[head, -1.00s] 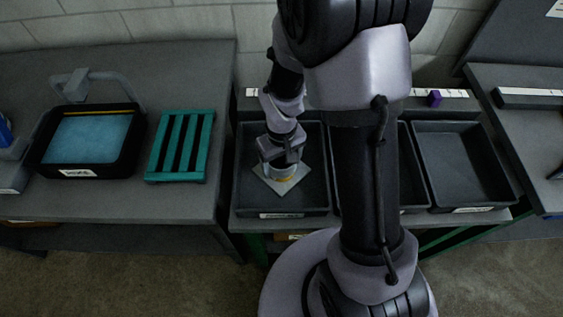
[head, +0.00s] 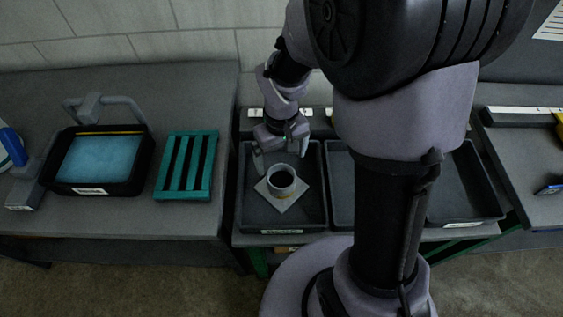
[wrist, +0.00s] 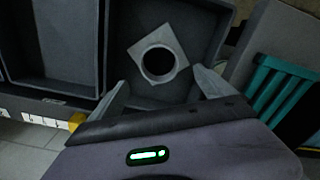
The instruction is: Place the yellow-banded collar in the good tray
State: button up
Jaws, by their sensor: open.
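The grey collar (head: 282,181) stands upright on its square flange in the left tray (head: 243,205) of the row. A thin yellowish band shows low on its side. In the wrist view the collar (wrist: 182,62) is seen from above, its round bore dark. My gripper (head: 281,158) is open, above and slightly behind the collar, apart from it. In the wrist view my gripper's (wrist: 160,80) two fingers are spread on either side of the collar, holding nothing. The tray's front label is too small to read.
A middle tray (head: 340,205) and a right tray (head: 465,208) stand beside it, partly behind my arm. On the left bench are a green slatted rack (head: 187,165) and a black basin with blue contents (head: 103,158). A wall stands behind.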

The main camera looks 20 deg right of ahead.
jog(key=s+a+r+m+t+y, duration=0.1)
jog(key=s+a+r+m+t, duration=0.1)
jog(key=s+r, duration=0.4)
jog(key=s+a+r+m+t+y, duration=0.1)
jog(key=s+r+m+t, duration=0.2)
jog(key=s+r, duration=0.4)
notch_tip(320, 180, up, 6)
jog(key=shift+a+r+m+t, duration=0.1)
jog(key=shift+a+m+t, duration=0.3)
jog(key=shift+m, duration=0.1)
